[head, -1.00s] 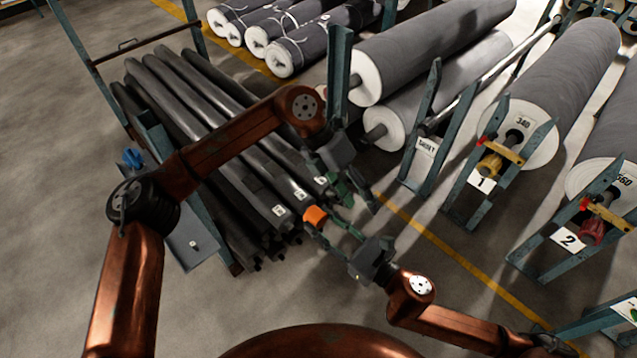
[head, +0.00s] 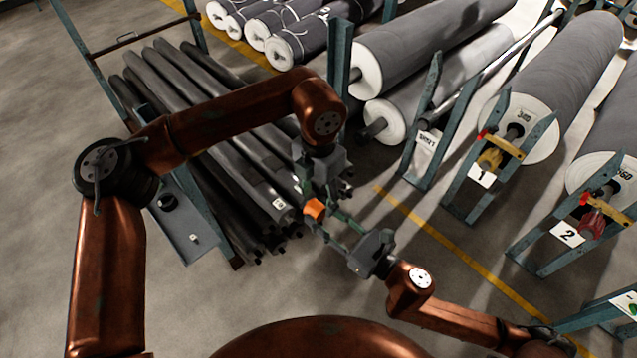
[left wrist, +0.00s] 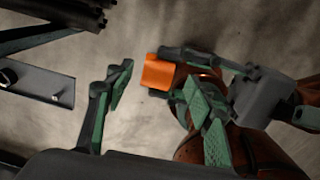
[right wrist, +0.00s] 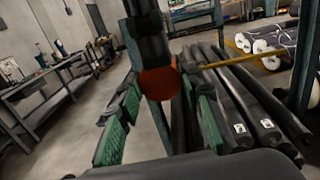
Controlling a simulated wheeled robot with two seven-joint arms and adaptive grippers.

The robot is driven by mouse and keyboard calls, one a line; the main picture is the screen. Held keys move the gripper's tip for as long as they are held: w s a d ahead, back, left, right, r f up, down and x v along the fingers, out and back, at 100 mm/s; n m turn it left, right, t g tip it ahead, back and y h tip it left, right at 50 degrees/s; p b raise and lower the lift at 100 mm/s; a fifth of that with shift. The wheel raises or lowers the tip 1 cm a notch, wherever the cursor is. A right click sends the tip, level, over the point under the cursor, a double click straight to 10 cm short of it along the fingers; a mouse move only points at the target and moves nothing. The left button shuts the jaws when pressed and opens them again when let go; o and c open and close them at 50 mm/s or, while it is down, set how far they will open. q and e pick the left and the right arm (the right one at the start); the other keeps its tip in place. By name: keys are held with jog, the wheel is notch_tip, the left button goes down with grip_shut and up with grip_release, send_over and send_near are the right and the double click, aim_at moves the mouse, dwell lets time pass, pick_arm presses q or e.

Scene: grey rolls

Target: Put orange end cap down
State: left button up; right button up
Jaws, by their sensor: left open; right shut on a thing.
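The orange end cap (head: 315,208) is held in the air by my right gripper (head: 323,222), near the front ends of the dark tubes. In the right wrist view the cap (right wrist: 160,83) shows as an orange disc between that gripper's two fingers. My left gripper (head: 316,192) is open just above the cap in the head view, its fingers pointing down.
Dark tubes (head: 235,170) lie stacked in a teal rack (head: 186,228) at left, close to both grippers. Large grey rolls (head: 440,35) sit on stands at the right. Open floor (head: 420,285) with a yellow line lies in front of the stands.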

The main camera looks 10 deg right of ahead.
aim_at(319, 205)
pick_arm(q)
jog(key=shift+f, duration=2.4)
jog(key=shift+c, duration=0.5)
jog(key=shift+s+d, duration=0.1)
jog(key=c, duration=1.1)
pick_arm(e)
jog(key=o, duration=1)
